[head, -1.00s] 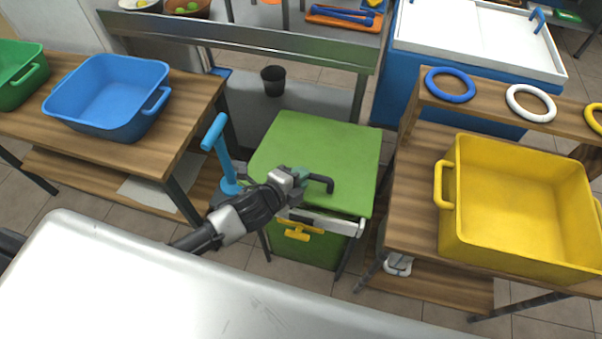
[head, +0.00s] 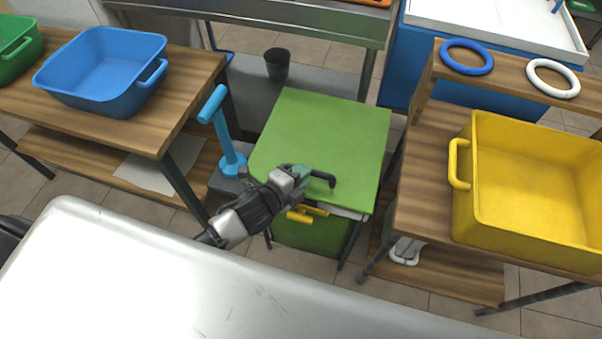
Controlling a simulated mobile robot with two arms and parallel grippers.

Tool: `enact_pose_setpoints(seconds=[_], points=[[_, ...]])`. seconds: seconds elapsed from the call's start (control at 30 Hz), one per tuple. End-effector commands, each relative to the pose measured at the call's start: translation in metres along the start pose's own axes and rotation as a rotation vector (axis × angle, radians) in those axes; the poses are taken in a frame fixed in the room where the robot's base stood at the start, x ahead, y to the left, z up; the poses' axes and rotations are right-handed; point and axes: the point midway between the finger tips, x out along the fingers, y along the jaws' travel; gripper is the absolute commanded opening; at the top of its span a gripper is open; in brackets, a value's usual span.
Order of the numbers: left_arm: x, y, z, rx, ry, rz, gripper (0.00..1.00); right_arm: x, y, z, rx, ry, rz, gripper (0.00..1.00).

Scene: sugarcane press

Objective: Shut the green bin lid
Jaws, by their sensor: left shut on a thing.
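The green bin lid (head: 328,128) lies almost flat over the green bin (head: 308,238) in the middle of the head view. A thin pale strip of rim shows below its front edge at the right. My left gripper (head: 303,174) is at the front of the lid, shut on its black handle (head: 325,179). The fingers hide part of the handle. A yellow handle (head: 302,214) sits on the bin's front, just below the lid edge, partly covered by my arm. I cannot tell whether the lid fully touches the rim. My right gripper is not in view.
A wooden table with a blue tub (head: 105,83) stands left, and a wooden bench with a yellow tub (head: 530,190) stands right. A blue upright lever (head: 222,130) is close left of the bin. A dark cup (head: 277,63) sits behind. A pale metal surface (head: 170,285) fills the foreground.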

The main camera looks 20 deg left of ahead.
Motion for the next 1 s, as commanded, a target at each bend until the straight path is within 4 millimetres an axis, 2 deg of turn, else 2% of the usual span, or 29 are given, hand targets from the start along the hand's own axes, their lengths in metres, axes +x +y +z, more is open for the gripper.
enact_pose_setpoints(seconds=[0.03,0.2,0.37,0.47,0.8,1.0], points=[[-0.002,0.013,0.0,-0.006,-0.005,0.029,0.22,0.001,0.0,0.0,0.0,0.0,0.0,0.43],[-0.002,0.013,0.0,-0.005,-0.006,0.028,0.44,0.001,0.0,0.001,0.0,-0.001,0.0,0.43],[-0.004,0.012,0.001,-0.005,-0.006,0.026,0.44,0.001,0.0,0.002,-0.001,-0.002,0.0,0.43],[-0.014,0.011,0.0,-0.004,-0.005,0.026,0.44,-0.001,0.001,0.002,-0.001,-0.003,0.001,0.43],[-0.081,0.009,-0.001,-0.005,-0.003,0.022,0.44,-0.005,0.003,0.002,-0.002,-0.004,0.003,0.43],[-0.105,0.007,-0.001,-0.004,-0.002,0.019,0.44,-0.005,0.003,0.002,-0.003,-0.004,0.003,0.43]])
